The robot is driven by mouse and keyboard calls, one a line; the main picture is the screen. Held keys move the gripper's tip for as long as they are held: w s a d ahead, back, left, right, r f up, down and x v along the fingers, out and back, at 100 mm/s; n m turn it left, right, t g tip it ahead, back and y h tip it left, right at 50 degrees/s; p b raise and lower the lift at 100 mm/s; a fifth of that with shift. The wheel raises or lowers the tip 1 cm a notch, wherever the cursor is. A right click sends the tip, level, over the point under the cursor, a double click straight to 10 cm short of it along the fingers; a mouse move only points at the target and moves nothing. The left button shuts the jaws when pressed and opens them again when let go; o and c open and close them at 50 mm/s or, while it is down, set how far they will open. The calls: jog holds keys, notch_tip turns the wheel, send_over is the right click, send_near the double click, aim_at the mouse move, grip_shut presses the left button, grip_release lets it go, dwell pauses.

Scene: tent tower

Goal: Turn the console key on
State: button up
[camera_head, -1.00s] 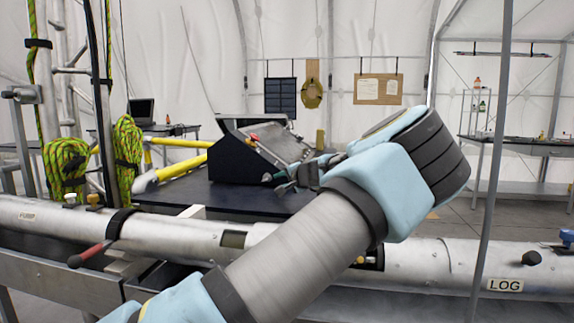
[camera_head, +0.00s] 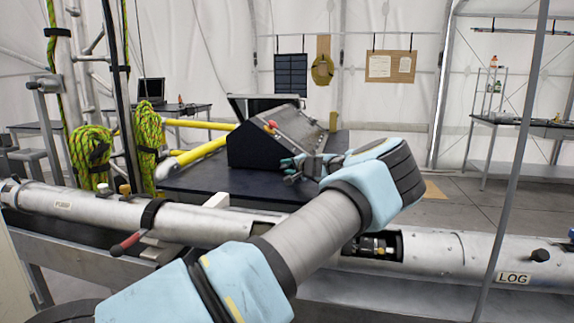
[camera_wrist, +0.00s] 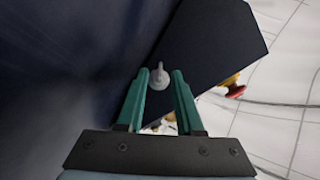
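The console (camera_head: 252,148) is a dark box with a sloped grey panel, on a dark table. In the wrist view, its dark side face (camera_wrist: 212,45) shows with a small grey key (camera_wrist: 160,78) on it. My gripper (camera_wrist: 160,72) has two teal fingers, spread apart, one on each side of the key in the picture. I see no clear contact, and cannot tell how deep the key sits between the fingertips. In the head view, my gripper (camera_head: 297,166) is at the console's near right side, and the key cannot be made out there.
A red knob (camera_head: 271,126) on the console also shows in the wrist view (camera_wrist: 235,91). A long silver tube (camera_head: 190,221) marked LOG lies across the front. Yellow bars (camera_head: 205,152) and green rope coils (camera_head: 90,155) are at left. A thin pole (camera_head: 515,170) stands at right.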

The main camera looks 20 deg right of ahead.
jog(key=shift+w+f, duration=0.1)
jog(key=shift+w, duration=0.2)
grip_shut()
dwell(1.3)
